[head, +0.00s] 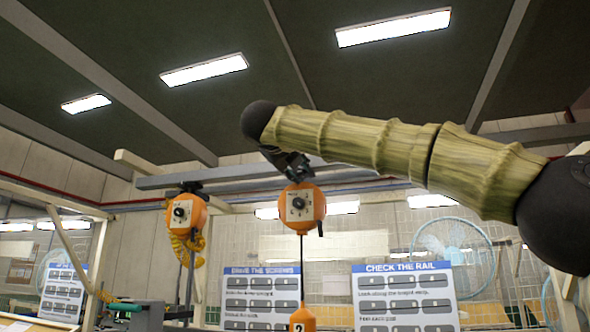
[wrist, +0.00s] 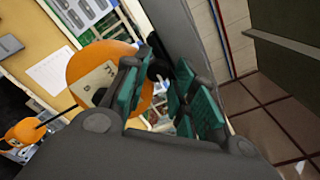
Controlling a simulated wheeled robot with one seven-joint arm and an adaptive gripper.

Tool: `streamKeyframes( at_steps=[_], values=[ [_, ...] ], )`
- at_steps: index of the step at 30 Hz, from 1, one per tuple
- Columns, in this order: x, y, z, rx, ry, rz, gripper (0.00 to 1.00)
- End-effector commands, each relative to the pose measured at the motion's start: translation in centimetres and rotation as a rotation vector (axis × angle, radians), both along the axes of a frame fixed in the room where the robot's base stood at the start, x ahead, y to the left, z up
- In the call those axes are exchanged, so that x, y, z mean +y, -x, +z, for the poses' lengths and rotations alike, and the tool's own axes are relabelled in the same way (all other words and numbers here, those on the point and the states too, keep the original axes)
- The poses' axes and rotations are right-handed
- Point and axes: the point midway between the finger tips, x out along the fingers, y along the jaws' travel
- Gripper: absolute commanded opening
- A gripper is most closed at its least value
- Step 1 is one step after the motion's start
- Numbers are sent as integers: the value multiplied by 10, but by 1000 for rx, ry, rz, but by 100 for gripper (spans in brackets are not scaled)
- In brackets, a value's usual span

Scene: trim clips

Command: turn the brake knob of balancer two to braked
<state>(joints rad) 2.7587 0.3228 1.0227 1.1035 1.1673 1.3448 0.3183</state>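Balancer two (head: 316,204) is an orange housing hanging from the overhead rail, with a cable down to an orange handle (head: 302,320) marked 2. Its brake knob (head: 298,203) is a small dark dial on a pale square plate on the front; its exact setting is too small to read. My gripper (head: 293,165) is just above the housing, partly hidden by the arm. In the wrist view, my gripper (wrist: 158,75) has its teal-padded fingers apart, with the orange housing (wrist: 90,62) beyond the left finger. The pale plate (wrist: 97,83) shows there partly; the knob is not clear.
Another orange balancer (head: 181,213) with a similar dial and a coiled hose hangs to the left. The overhead rail (head: 235,174) runs close behind my gripper. Instruction boards (head: 405,296) and a blue fan (head: 455,245) stand behind. Open air lies in front of both housings.

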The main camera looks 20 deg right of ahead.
Motion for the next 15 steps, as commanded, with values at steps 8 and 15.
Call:
streamKeyframes(
  at_steps=[8,15],
  values=[
    [2,-1,-1,2,1,3,43],
    [8,8,0,2,2,4,43]
  ],
)
